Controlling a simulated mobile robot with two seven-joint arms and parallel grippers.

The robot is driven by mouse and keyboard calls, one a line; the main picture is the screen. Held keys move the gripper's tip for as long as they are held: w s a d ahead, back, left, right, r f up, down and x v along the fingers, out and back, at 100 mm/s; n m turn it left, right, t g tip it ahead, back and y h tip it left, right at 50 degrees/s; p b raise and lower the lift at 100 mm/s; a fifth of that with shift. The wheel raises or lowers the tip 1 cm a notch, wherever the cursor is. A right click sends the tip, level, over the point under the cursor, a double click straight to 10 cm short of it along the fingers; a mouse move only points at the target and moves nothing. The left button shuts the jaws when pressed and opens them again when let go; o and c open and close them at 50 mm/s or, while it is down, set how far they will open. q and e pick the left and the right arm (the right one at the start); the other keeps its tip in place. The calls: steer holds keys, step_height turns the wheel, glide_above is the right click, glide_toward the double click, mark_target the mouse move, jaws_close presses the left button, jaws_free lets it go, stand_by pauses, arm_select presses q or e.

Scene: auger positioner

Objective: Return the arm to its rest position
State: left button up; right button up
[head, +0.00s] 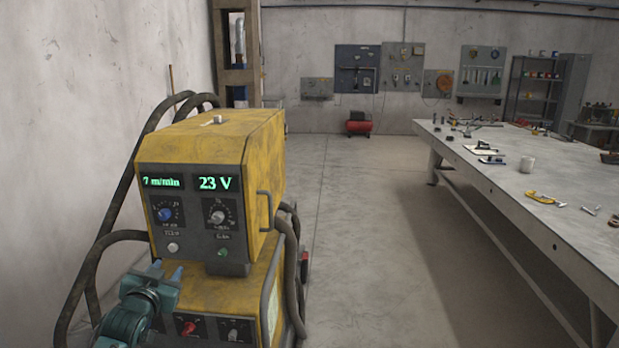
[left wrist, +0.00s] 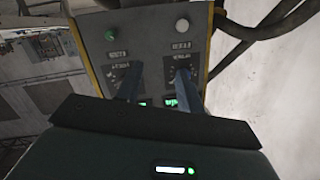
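My left arm comes in at the lower left of the head view. The panel's displays read 7 m/min (head: 161,182) and 23 V (head: 215,183). My right gripper is not in view.
Thick hoses (head: 95,262) loop along the machine's left side, near my left arm. The floor (head: 350,230) between machine and bench is clear. A red compressor (head: 359,125) stands at the far wall.

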arm_select(q)
steer(key=s+d+f+g+h, duration=0.25)
steer(key=s+d+f, duration=0.65)
steer(key=s+f, duration=0.5)
steer(key=s+d+f+g, duration=0.1)
steer(key=s+d+f, duration=0.1)
steer(key=s, duration=0.5)
steer(key=s+d+f+g+h, duration=0.1)
steer(key=s+d, duration=0.3)
steer(key=s, duration=0.4)
steer(key=s+d+f+g, duration=0.1)
steer(key=s+d+f, duration=0.2)
steer(key=s, duration=0.4)
steer(key=shift+s+h, duration=0.2)
steer(key=shift+h, duration=0.15)
